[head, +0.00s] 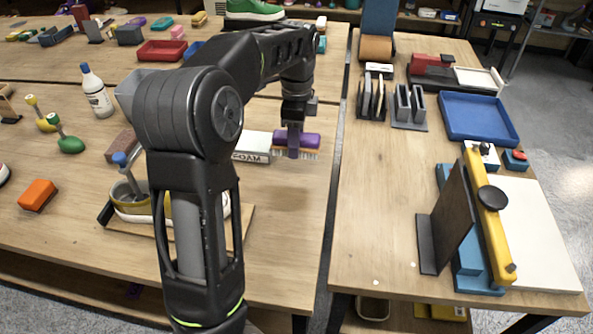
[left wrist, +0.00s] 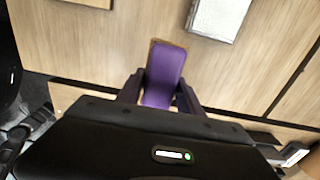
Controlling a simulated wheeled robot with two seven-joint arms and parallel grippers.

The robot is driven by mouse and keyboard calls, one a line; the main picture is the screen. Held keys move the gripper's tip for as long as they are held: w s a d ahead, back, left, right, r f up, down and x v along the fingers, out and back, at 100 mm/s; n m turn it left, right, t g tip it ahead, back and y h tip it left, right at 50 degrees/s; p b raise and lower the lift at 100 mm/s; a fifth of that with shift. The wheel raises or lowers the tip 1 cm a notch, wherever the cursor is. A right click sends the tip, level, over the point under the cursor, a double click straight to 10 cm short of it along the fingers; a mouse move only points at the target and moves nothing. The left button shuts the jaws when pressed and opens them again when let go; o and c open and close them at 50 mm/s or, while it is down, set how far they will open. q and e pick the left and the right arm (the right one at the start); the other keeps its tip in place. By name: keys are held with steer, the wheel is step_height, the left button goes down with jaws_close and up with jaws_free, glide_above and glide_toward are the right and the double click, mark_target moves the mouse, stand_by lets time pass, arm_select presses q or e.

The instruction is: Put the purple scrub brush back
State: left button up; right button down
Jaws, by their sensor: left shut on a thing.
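The purple scrub brush (head: 297,141) is in my left gripper (head: 293,146), near the right edge of the left table, with its pale bristles facing down. In the left wrist view, the purple brush (left wrist: 165,75) lies between the two dark fingers of my left gripper (left wrist: 160,92), which are shut on it. I cannot tell in the head view whether the bristles touch the table. My right gripper is not in view.
A white box marked FOAM (head: 252,148) lies just left of the brush. My left arm hides part of the left table (head: 290,220). A gap separates it from the right table (head: 380,200), which holds a blue tray (head: 478,118) and a yellow-topped device (head: 490,220). A white bottle (head: 97,92) stands at left.

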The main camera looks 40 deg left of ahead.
arm_select(q)
glide_above(296, 177)
steer(key=shift+f, duration=2.35)
steer(key=shift+f, duration=1.85)
steer(key=shift+f, duration=0.1)
steer(key=o, duration=1.2)
step_height(296, 177, up, 12)
steer(key=shift+w+r, duration=0.1)
steer(key=shift+w, duration=0.05)
